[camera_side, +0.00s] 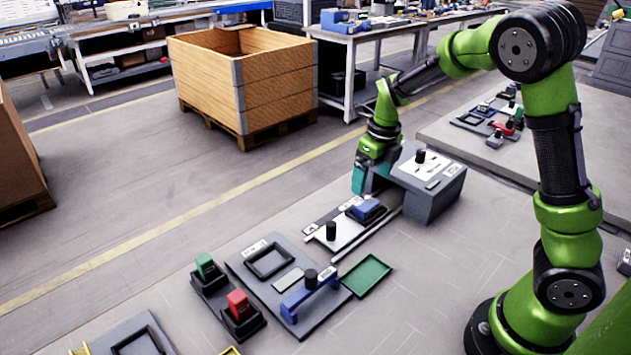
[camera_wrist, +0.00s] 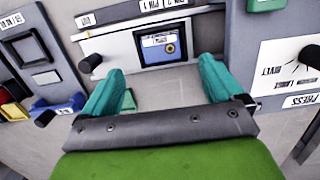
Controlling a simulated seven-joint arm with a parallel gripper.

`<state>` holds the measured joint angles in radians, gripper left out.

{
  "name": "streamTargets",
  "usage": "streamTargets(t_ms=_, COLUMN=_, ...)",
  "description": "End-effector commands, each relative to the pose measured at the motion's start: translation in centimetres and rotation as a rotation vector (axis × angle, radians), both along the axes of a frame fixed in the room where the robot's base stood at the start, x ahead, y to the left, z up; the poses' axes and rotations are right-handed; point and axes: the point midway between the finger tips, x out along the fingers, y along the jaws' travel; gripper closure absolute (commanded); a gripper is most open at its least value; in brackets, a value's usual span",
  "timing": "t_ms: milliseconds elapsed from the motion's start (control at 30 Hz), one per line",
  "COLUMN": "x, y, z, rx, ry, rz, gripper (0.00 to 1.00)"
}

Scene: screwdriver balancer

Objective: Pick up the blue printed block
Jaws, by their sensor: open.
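The blue printed block (camera_side: 366,208) sits in a dark holder on a light slide plate in the side view. In the wrist view the block (camera_wrist: 160,46) shows a printed top face with a small yellowish round mark, framed by its black holder. My gripper (camera_side: 363,183) is above and just behind the block in the side view. In the wrist view my gripper (camera_wrist: 163,72) has its teal fingers spread wide, one on each side of the block's line. Nothing is between the fingers, and the block lies beyond their tips.
A black knob (camera_side: 331,231) stands on the slide plate beside the block. A grey press box (camera_side: 428,185) with a black knob stands close on the right. A board with a blue handle (camera_side: 310,295), a green tray (camera_side: 366,275) and red block (camera_side: 239,303) lie nearer the camera.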

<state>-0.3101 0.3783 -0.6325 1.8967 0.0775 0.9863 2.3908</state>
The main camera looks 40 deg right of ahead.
Motion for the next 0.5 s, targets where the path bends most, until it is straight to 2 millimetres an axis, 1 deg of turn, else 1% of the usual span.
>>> streamTargets(t_ms=33, x=0.0, y=-0.1, z=-0.9, rx=-0.001, ry=0.004, rz=0.0, gripper=0.06)
streamTargets(t_ms=100, x=0.2, y=0.0, z=-1.8, rx=0.0, ry=0.003, rz=0.001, gripper=0.06)
streamTargets(t_ms=267, x=0.3, y=0.0, z=-2.7, rx=0.0, ry=0.001, rz=0.001, gripper=0.06)
streamTargets(t_ms=333, x=0.3, y=-0.1, z=-3.4, rx=0.0, ry=0.003, rz=0.001, gripper=0.06)
streamTargets(t_ms=500, x=0.2, y=-0.2, z=-6.0, rx=0.0, ry=0.004, rz=-0.001, gripper=0.06)
